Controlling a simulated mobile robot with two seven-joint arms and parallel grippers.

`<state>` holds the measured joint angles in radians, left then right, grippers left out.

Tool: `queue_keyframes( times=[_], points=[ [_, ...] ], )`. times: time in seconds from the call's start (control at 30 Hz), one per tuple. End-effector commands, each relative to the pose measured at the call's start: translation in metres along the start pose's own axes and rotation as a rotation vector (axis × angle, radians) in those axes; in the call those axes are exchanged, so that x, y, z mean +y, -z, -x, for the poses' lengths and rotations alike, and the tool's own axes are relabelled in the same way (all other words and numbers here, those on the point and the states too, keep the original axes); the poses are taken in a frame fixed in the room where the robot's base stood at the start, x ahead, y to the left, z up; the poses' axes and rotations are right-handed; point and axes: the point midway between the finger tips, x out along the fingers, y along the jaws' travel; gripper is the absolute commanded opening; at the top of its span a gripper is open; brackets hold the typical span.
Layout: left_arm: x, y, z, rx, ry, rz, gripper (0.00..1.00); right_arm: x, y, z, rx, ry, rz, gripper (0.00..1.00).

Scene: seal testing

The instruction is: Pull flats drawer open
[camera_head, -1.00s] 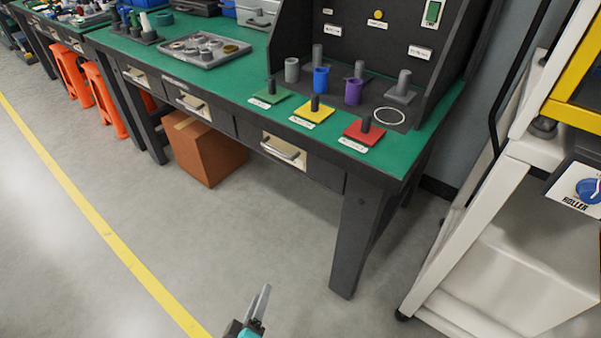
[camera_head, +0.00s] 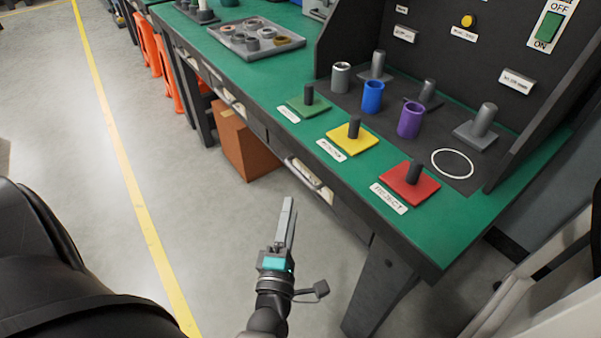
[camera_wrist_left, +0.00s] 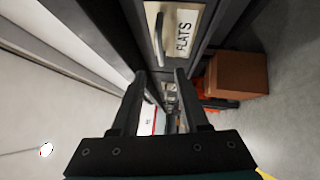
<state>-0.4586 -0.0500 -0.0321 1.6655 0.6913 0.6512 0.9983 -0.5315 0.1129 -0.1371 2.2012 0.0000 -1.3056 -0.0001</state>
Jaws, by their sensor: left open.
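The flats drawer has a pale front marked FLATS (camera_wrist_left: 186,30) in the left wrist view, with a metal bar handle (camera_wrist_left: 159,38). In the head view its handle (camera_head: 304,172) shows on the bench front below the yellow block, and the drawer looks shut. My left gripper (camera_head: 287,208) is open and empty, in front of the bench and short of the handle in the head view. In the left wrist view its two fingers (camera_wrist_left: 158,75) stand apart below the handle, touching nothing I can make out. My right gripper is not in view.
The green bench top (camera_head: 452,218) holds a red block (camera_head: 425,190), a yellow block (camera_head: 340,142) and several cylinders. More drawers line the bench front. A cardboard box (camera_head: 250,155) stands under the bench. The floor in front is clear, with a yellow line (camera_head: 140,215).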

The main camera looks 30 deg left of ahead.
Motion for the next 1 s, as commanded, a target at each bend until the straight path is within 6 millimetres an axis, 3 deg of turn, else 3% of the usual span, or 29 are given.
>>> queue_keyframes(
  times=[0.3, 0.5, 0.7, 1.0],
  points=[
    [-0.001, 0.000, -0.069, 0.001, -0.004, 0.001, 0.45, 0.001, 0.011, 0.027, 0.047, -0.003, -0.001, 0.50],
    [-0.001, 0.000, -0.096, -0.001, -0.001, 0.000, 0.45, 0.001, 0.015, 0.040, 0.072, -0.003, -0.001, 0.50],
    [-0.001, 0.000, -0.108, -0.001, 0.001, -0.002, 0.45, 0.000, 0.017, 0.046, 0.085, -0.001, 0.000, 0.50],
    [-0.001, 0.000, -0.109, -0.001, 0.002, -0.002, 0.42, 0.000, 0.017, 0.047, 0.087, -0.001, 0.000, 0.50]
  ],
)
